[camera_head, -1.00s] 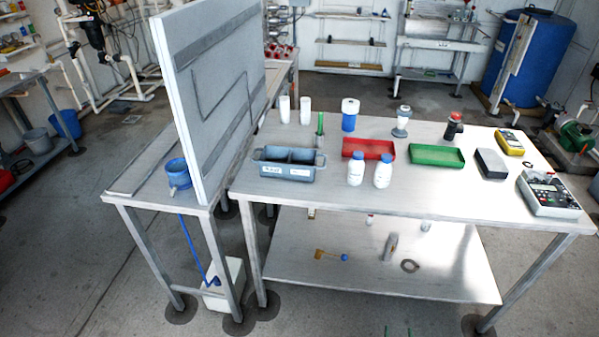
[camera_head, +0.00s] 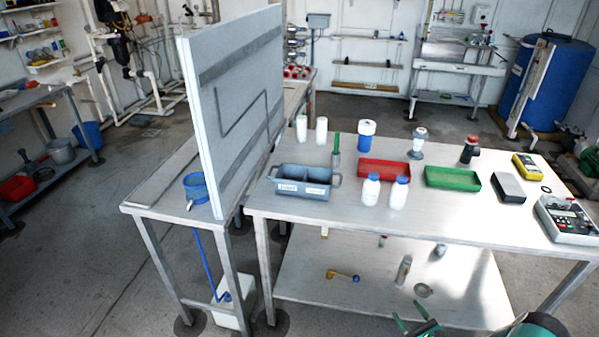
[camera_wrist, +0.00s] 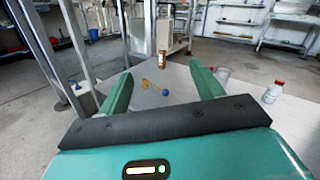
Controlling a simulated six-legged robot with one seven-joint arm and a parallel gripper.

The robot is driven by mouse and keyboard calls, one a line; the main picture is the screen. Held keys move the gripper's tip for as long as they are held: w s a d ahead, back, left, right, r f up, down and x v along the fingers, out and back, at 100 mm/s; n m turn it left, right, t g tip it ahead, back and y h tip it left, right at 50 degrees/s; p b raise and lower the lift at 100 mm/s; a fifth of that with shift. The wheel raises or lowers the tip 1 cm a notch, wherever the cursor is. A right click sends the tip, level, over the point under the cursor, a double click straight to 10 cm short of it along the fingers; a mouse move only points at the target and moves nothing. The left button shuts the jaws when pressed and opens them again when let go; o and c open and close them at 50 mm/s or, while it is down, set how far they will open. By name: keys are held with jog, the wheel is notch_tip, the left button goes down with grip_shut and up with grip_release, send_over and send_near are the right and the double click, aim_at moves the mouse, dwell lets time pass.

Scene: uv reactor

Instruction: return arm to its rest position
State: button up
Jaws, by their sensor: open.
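My gripper (camera_wrist: 162,92) is open in the wrist view, its two green fingers wide apart with nothing between them touching. Beyond the fingers is the table's lower shelf (camera_wrist: 185,80), with a yellow-and-blue fitting (camera_wrist: 147,84) and a small amber-brown bottle (camera_wrist: 163,60) on it. In the head view my gripper (camera_head: 415,325) shows only in part at the bottom edge, in front of the table. The rest of my arm is mostly out of that picture.
The steel table (camera_head: 330,210) holds a grey-blue two-part bin (camera_head: 303,180), a red tray (camera_head: 384,169), a green tray (camera_head: 453,178), white bottles (camera_head: 371,190) and a meter (camera_head: 567,219). A tall grey panel (camera_head: 235,110) stands at left. Floor at front left is clear.

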jog(key=w+a+r+n+g+y, duration=0.1)
jog(key=a+r+n+g+y, duration=0.1)
jog(key=a+r+n+g, duration=0.6)
jog(key=a+r+n+g+y, duration=0.1)
jog(key=a+r+n+y, duration=0.15)
jog(key=r, duration=0.95)
jog(key=w+a+r+n+g+y, duration=0.1)
jog(key=a+r+n+g+y, duration=0.1)
jog(key=a+r+n+g, duration=0.6)
jog(key=s+a+r+n+t+h, duration=0.2)
jog(key=s+r+n+h, duration=0.3)
jog(key=s+r, duration=0.6)
jog(key=s+a+r+n+t+h, duration=0.2)
jog(key=s+a+r+n+h, duration=0.2)
jog(key=s+r, duration=0.7)
notch_tip(320, 180, up, 3)
jog(key=n+h, duration=0.2)
jog(key=h, duration=0.1)
jog(key=shift+a+f+t, duration=0.15)
jog(key=shift+a+t, duration=0.2)
jog(key=shift+t, duration=0.05)
